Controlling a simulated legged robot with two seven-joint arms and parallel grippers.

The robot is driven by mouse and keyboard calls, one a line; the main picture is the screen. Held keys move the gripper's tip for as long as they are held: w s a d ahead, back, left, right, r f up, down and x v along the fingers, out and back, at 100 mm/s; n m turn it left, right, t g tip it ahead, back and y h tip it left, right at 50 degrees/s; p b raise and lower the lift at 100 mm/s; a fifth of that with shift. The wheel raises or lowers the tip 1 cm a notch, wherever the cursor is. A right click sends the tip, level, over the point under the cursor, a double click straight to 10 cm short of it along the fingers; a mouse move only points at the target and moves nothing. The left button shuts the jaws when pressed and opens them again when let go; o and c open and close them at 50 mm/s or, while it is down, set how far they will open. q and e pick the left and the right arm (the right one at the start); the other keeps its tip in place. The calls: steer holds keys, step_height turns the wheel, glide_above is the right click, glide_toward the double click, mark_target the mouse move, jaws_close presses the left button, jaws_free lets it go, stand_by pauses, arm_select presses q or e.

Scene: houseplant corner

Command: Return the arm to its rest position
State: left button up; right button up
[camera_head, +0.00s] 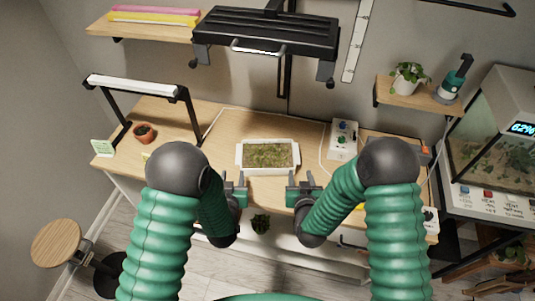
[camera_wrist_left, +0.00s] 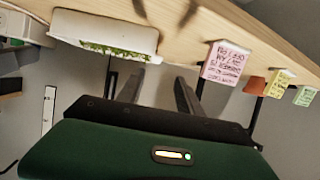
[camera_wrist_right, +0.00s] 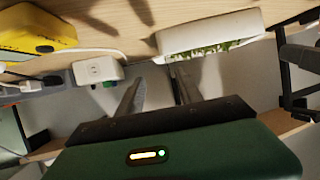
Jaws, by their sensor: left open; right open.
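My left gripper (camera_head: 236,189) is open and empty at the front edge of the wooden desk, left of centre in the head view. Its spread fingers show in the left wrist view (camera_wrist_left: 147,95). My right gripper (camera_head: 304,188) is open and empty at the same edge, right of centre. Its fingers show apart in the right wrist view (camera_wrist_right: 158,95). Both arms are bent, with the grippers level and side by side. A white tray (camera_head: 240,160) with green plants stands on the desk just beyond and between the grippers, apart from both.
A terracotta pot (camera_head: 144,133) stands under a lamp frame (camera_head: 135,85) at left. A white control box (camera_head: 343,141) is right of the tray. A dark plant (camera_head: 261,222) shows below the desk edge. A stool (camera_head: 56,243) stands at left, a glass tank (camera_head: 497,150) at right.

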arm_select(q)
steer(key=s+a+r+g, duration=0.2)
steer(key=s+a+g, duration=0.1)
steer(key=s, duration=0.4)
steer(key=s+a+r+g, duration=0.2)
steer(key=s+r+g, duration=0.1)
steer(key=s, duration=0.4)
steer(key=s+a+r+g, duration=0.3)
steer(key=s+g, duration=0.1)
steer(key=s, duration=0.4)
steer(key=shift+a+g, duration=0.35)
steer(key=shift+g, duration=0.05)
arm_select(e)
steer(key=s+d+r+g, duration=0.2)
steer(key=s+d+g, duration=0.1)
steer(key=s, duration=0.4)
steer(key=s+d+r+g, duration=0.2)
steer(key=s+r+g, duration=0.1)
steer(key=s, duration=0.4)
steer(key=s+d+r+g, duration=0.2)
steer(key=s+d+g, duration=0.1)
steer(key=s, duration=0.5)
steer(key=shift+d+r+g, duration=0.35)
steer(key=shift+g, duration=0.55)
arm_select(q)
steer(key=shift+w+f, duration=0.1)
steer(key=shift+f, duration=0.05)
arm_select(e)
steer(key=shift+w, duration=0.2)
